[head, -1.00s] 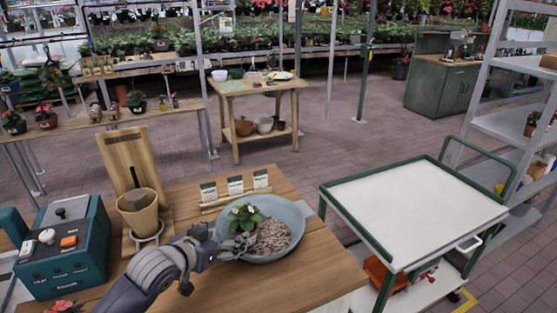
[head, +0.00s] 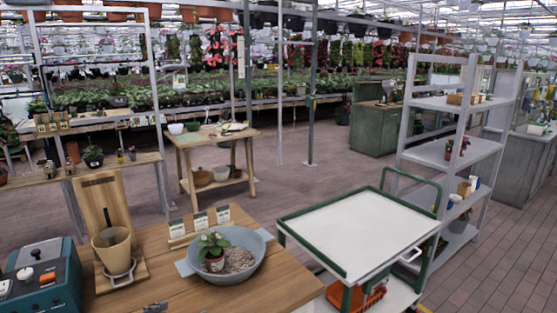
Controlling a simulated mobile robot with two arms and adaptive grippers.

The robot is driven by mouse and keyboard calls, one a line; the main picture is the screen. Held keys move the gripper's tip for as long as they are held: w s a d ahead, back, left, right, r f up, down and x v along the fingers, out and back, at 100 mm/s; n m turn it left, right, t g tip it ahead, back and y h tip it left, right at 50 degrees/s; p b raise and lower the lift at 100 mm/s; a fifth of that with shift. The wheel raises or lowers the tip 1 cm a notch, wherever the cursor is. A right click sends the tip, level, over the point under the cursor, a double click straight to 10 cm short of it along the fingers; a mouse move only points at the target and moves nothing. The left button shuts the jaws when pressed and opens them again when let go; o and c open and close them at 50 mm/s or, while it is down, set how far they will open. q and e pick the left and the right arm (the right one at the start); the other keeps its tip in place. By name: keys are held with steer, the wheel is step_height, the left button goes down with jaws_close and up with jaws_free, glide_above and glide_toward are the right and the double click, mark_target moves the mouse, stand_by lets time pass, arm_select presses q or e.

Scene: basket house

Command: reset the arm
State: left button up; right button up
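Only a small grey part of my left gripper (head: 155,307) shows, at the bottom edge over the wooden table (head: 200,296). The rest of that arm is out of view, and I cannot tell if its fingers are open or shut. It is apart from the grey-blue bowl (head: 256,276). A small potted plant (head: 213,250) stands in the bowl beside a heap of greyish grains (head: 237,259). My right gripper is not in view.
A tan pot (head: 112,247) sits in a ring stand at the left, near a teal device (head: 42,283). Seed packets (head: 200,222) stand behind the bowl. A white-topped cart (head: 355,235) is at the right, near a grey shelf rack (head: 453,152).

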arm_select(q)
steer(key=f, duration=0.1)
steer(key=s+f, duration=0.1)
steer(key=d+f, duration=0.1)
steer(key=shift+s+f+g, duration=0.25)
steer(key=shift+s+g, duration=0.05)
steer(key=shift+g, duration=0.1)
steer(key=s+f+g+y, duration=0.1)
steer(key=s+f+g, duration=0.4)
steer(key=s, duration=0.9)
steer(key=s+f+g+y, duration=0.15)
steer(key=s+f, duration=0.45)
steer(key=s, duration=0.7)
step_height(320, 180, down, 24)
steer(key=d+g, duration=0.1)
steer(key=g, duration=0.1)
steer(key=s+a+f+g, duration=0.1)
steer(key=s+a+f, duration=0.2)
steer(key=s+f, duration=1.5)
steer(key=shift+f, duration=0.3)
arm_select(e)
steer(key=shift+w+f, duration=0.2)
